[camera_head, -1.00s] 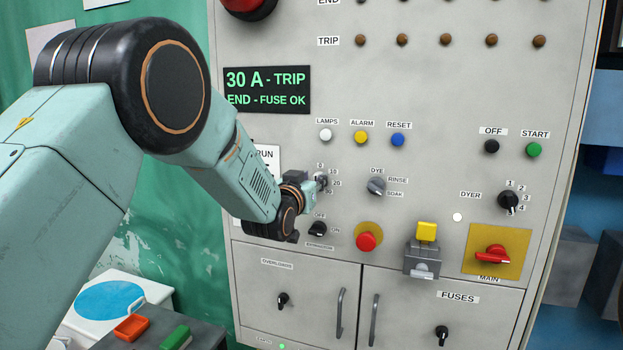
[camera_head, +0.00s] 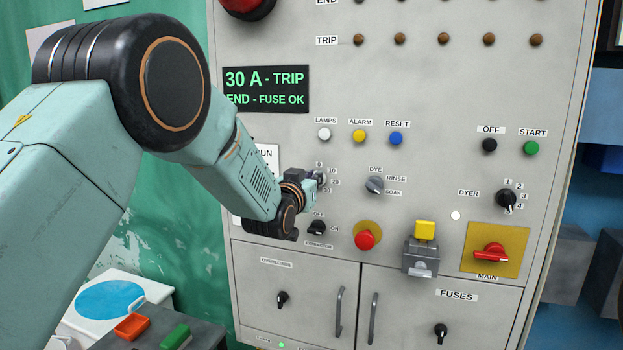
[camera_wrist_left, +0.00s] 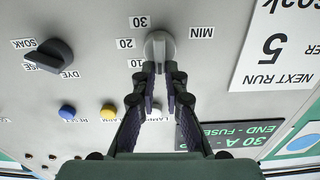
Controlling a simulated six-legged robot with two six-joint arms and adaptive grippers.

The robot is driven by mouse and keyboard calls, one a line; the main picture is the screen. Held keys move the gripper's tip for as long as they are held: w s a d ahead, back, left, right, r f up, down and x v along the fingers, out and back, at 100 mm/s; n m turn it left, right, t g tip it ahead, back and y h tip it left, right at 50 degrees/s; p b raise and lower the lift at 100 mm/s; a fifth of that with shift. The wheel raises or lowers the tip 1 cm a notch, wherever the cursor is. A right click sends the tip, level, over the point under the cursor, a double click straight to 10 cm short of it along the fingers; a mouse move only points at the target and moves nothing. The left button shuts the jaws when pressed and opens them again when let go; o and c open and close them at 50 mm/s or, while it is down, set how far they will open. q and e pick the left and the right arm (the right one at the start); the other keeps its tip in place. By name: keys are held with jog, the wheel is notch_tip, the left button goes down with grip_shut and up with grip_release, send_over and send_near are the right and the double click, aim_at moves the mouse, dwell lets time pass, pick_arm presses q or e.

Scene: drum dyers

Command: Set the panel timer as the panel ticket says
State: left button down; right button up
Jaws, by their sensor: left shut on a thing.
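The timer knob (camera_wrist_left: 160,46) is a grey round knob with a raised grip, beside the marks 10, 20, 30 and MIN, upside down in the left wrist view. My left gripper (camera_wrist_left: 158,68) is shut on its grip. I cannot tell which mark the knob points to. In the head view my left gripper (camera_head: 318,180) is at the panel (camera_head: 440,90) and mostly hides the knob. The panel ticket (camera_wrist_left: 282,45) is white; "NEXT RUN", a large 5 and "soak" are readable, and part of it is cut off. My right gripper is out of view.
The dye/rinse/soak selector (camera_head: 375,185) is just right of the gripper, the extractor switch (camera_head: 317,228) just below. Lamps, alarm and reset buttons (camera_head: 359,136) are above. A red button (camera_head: 365,239) and yellow-topped block (camera_head: 424,231) stick out lower right.

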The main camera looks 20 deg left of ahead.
pick_arm(q)
jog(key=shift+d+f+m+b, duration=0.1)
jog(key=shift+d+m+b, duration=0.1)
jog(key=shift+m+b, duration=1.05)
jog(key=shift+d+f+m+b, duration=0.2)
jog(key=shift+m+b, duration=0.45)
jog(key=shift+m, duration=1.25)
jog(key=shift+d+f+m+b, duration=0.1)
jog(key=shift+d+m+b, duration=0.1)
jog(key=shift+m+b, duration=1.05)
jog(key=shift+m, duration=0.5)
jog(key=shift+r, duration=0.1)
jog(key=c, duration=1.7)
grip_release()
jog(key=o, duration=0.3)
jog(key=shift+w+a+f, duration=0.15)
jog(key=shift+w+f, duration=0.05)
jog(key=shift+w, duration=0.1)
jog(key=s, duration=1.2)
jog(key=shift+a, duration=0.15)
